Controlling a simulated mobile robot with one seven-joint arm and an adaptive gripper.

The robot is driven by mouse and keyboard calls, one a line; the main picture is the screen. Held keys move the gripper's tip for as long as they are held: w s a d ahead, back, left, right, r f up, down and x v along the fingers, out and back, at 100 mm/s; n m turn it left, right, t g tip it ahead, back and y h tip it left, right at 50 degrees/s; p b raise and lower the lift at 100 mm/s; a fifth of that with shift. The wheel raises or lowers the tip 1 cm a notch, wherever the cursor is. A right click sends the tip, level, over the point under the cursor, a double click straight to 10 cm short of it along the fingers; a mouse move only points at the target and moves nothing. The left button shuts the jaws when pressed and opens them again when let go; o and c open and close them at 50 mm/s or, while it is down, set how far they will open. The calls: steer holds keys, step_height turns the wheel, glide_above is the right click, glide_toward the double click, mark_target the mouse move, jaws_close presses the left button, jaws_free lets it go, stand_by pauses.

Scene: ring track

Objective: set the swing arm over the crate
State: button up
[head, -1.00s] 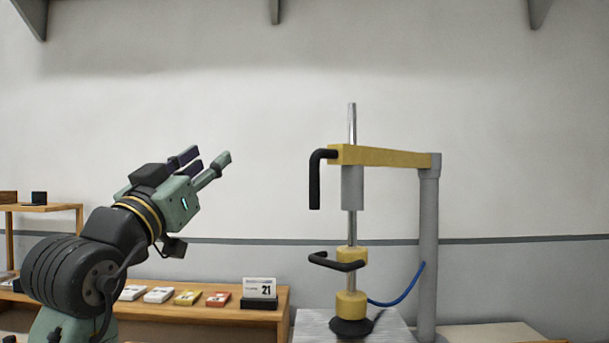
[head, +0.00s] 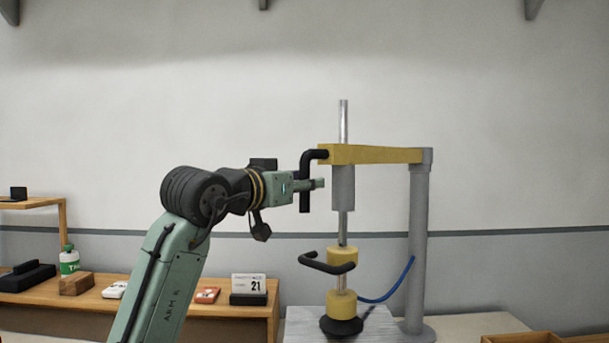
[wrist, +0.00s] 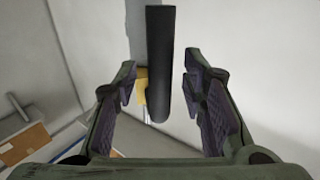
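The yellow swing arm (head: 375,155) reaches left from the top of a grey post (head: 417,245) in the head view. A black bent handle (head: 305,166) hangs from its free end. The handle also shows in the wrist view (wrist: 160,60), upright between my fingers. My gripper (head: 314,184) is at the handle's lower part. In the wrist view my gripper (wrist: 160,88) is open, with a gap on both sides of the handle. A wooden crate (head: 505,338) is partly visible at the bottom right of the head view.
A vertical rod with a black-handled yellow lifter and dark suction cup (head: 342,326) hangs over a metal-topped block (head: 300,325). A blue hose (head: 388,296) runs to the post. A wooden shelf (head: 200,310) with a calendar and small items stands at left.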

steer(key=shift+w+d, duration=0.25)
steer(key=shift+w, duration=0.2)
steer(key=shift+c, duration=0.2)
jaws_close()
stand_by(0.4)
